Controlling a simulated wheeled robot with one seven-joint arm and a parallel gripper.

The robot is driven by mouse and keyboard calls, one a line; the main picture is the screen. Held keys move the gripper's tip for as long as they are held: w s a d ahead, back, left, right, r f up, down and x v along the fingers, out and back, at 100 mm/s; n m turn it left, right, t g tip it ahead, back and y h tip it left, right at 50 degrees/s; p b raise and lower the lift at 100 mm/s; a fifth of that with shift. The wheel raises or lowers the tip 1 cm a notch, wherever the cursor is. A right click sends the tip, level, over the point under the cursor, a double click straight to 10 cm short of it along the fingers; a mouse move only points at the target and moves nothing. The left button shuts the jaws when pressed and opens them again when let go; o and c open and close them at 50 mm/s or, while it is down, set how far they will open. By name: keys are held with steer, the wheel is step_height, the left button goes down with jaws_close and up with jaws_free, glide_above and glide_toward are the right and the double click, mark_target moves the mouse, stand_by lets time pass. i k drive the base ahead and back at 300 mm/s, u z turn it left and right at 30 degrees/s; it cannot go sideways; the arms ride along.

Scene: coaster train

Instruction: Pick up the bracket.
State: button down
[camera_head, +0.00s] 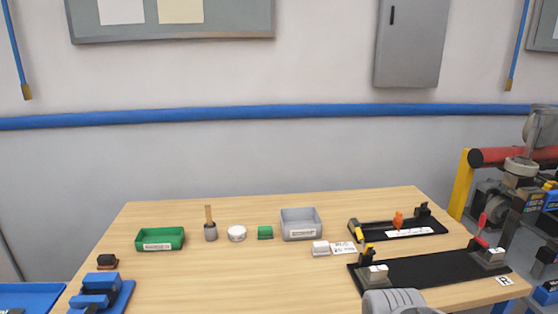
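I cannot tell for sure which small part is the bracket. A black fixture (436,272) at the front right of the table carries light grey blocks at its left end (375,274) and right end (491,258), with a red-handled part by the right one. Behind it, another black fixture (436,228) holds a small orange piece (398,220) and a white label strip. A rounded grey part of my arm shows at the bottom edge, in front of the front fixture. My gripper's fingers are not visible.
On the wooden table (220,280) stand a green bin (160,239), a grey bin (301,224), a brush pot (210,231), a white round tin (237,233), a green block (265,232) and a white block (321,248). Blue parts (95,290) sit front left. The middle front is clear.

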mark_target(377, 274)
steer(key=z, duration=0.5)
steer(key=i, duration=0.65)
steer(key=u, duration=2.2)
